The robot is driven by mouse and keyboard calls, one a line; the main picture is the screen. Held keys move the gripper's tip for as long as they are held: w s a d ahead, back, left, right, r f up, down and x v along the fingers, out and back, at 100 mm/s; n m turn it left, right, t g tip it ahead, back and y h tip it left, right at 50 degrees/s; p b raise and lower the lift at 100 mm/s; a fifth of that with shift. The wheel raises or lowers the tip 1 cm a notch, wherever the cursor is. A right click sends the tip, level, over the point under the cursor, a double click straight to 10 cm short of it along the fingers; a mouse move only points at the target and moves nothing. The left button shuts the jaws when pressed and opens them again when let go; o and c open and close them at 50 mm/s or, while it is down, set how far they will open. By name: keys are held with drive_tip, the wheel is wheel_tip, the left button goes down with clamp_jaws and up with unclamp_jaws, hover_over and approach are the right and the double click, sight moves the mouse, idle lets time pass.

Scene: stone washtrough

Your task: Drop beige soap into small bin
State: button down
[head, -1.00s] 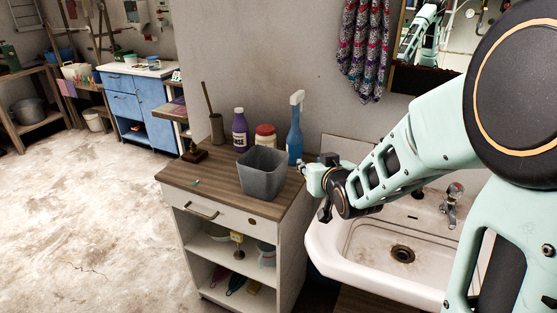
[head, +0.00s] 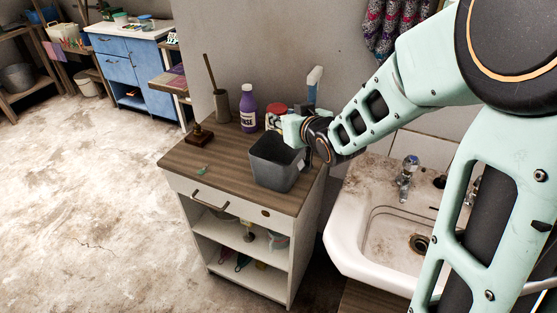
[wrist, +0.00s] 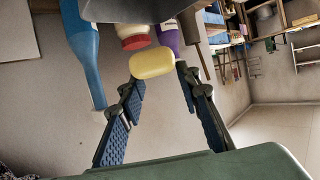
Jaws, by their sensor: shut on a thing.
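The beige soap (wrist: 152,64), a pale yellow rounded bar, is held between the fingertips of my gripper (wrist: 158,76) in the wrist view. In the head view my gripper (head: 293,128) is at the back right of the small grey bin (head: 272,172), by its rim and above the cabinet top. The soap and fingertips are hidden there. The bin stands upright and open-topped; its inside is only partly visible.
The bin is on a wooden-topped cabinet (head: 205,160). Behind it stand a purple bottle (head: 248,108), a red-lidded jar (head: 276,112) and a blue spray bottle (head: 313,85). A stamp-like wooden object (head: 199,136) is at left. A sink (head: 350,235) is at right.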

sight(294, 161)
wheel_tip(294, 161, down, 6)
drive_tip(key=b, duration=0.4)
drive_tip(key=shift+r, duration=0.1)
drive_tip(key=c, duration=1.4)
unclamp_jaws()
drive_tip(key=shift+o, duration=0.2)
drive_tip(key=shift+s+d, duration=0.1)
drive_tip(key=shift+v, duration=3.7)
